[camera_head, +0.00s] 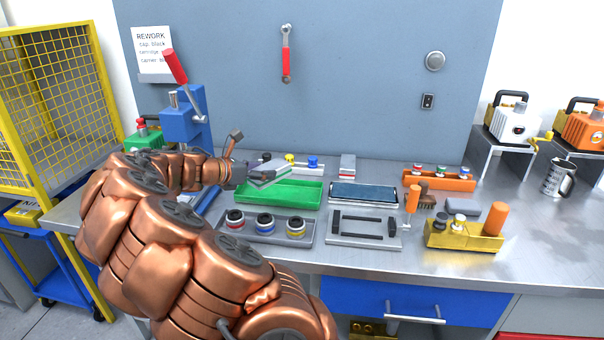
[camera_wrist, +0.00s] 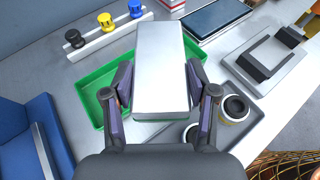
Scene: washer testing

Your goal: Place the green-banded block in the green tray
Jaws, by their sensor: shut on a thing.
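My gripper (camera_wrist: 162,88) is shut on the green-banded block (camera_wrist: 160,50), a grey-silver block. In the wrist view one finger presses on each long side of it. In the head view the block (camera_head: 268,177) shows a green edge along its lower side, and my gripper (camera_head: 248,176) comes to it from the left. The green tray (camera_head: 291,196) lies on the bench below and in front of the block. In the wrist view the tray (camera_wrist: 90,96) shows under and beside the block, which hides much of its floor. The block appears held above the tray, apart from it.
A dark-blue-floored tray (camera_head: 364,187) lies right of the green tray. A grey tray with several round banded parts (camera_head: 265,224) lies in front. A blue press (camera_head: 183,126) stands left, close to my arm. A rack with coloured knobs (camera_wrist: 104,40) stands behind.

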